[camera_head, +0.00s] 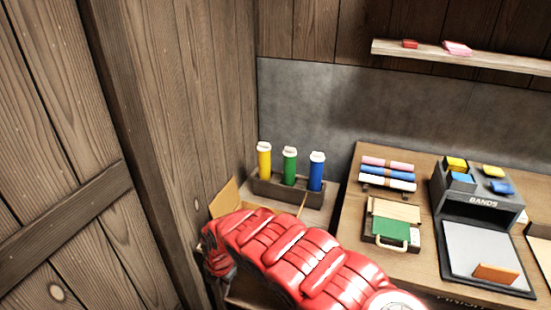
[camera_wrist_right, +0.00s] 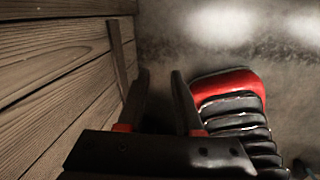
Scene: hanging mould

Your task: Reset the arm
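My red right arm (camera_head: 300,255) comes in from the bottom right of the head view and reaches left in front of the bench. Its far end hangs down by the wooden wall, and its fingers cannot be made out there. In the right wrist view my right gripper (camera_wrist_right: 160,95) has its two dark fingers apart, with nothing seen between them. My left arm and gripper do not show in the head view.
A tray (camera_head: 265,188) holds yellow, green and blue tubes. A table bears rolled pieces (camera_head: 388,174), a green-fronted box (camera_head: 392,226) and a BANDS stand (camera_head: 478,202). A wall shelf (camera_head: 470,58) is at upper right. A plank wall (camera_head: 215,110) stands close left of my right arm.

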